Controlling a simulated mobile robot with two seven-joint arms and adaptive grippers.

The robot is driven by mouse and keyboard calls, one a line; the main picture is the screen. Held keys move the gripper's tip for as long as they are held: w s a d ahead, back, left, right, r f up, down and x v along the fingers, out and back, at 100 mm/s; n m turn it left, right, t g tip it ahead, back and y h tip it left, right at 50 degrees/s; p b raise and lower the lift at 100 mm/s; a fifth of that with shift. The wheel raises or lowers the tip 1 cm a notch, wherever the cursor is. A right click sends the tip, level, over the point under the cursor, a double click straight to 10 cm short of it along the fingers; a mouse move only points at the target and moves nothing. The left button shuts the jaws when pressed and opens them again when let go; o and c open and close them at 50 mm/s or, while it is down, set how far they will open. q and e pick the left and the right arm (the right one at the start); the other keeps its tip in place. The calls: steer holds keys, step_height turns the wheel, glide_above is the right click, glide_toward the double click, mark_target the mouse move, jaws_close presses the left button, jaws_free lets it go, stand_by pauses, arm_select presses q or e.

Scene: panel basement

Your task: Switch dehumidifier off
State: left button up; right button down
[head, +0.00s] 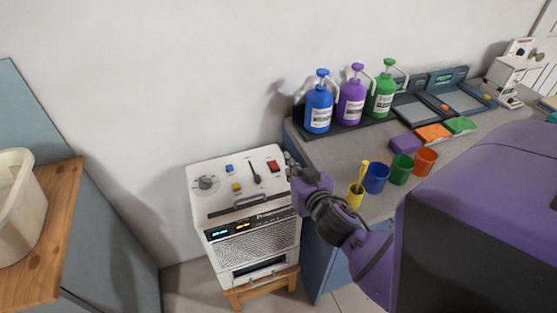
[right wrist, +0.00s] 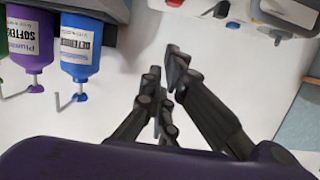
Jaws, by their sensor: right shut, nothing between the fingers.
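The dehumidifier (head: 250,205) is a white box on a low wooden stool, left of centre in the head view. Its top carries a round grey knob (head: 206,183), a blue button (head: 229,168), a yellow button (head: 236,187), a black lever (head: 255,172) and a red switch (head: 273,166). My right gripper (head: 289,160) is shut and empty, just right of the red switch, with a small gap in the picture. In the right wrist view the gripper (right wrist: 168,62) points toward the red switch (right wrist: 175,3) at the top edge.
A grey counter (head: 330,150) stands to the right with blue, purple and green pump bottles (head: 351,100), coloured cups (head: 376,177) and sponges. A wooden shelf with a cream tub (head: 14,205) is at the left. The wall behind the dehumidifier is bare.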

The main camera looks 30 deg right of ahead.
arm_select(q)
steer(key=shift+w+r+p, duration=0.2)
steer(key=shift+r+p, duration=0.3)
steer(key=shift+r, duration=0.1)
steer(key=shift+w+r+p, duration=0.2)
steer(key=shift+r+p, duration=0.25)
steer(key=shift+r, duration=0.1)
arm_select(e)
steer(key=s+a+r, duration=0.2)
steer(key=s+r, duration=0.5)
steer(key=s, duration=0.1)
steer(key=shift+s+r, duration=0.25)
steer(key=shift+r, duration=0.15)
arm_select(q)
steer(key=shift+s+d+f, duration=0.15)
steer(key=shift+f, duration=0.1)
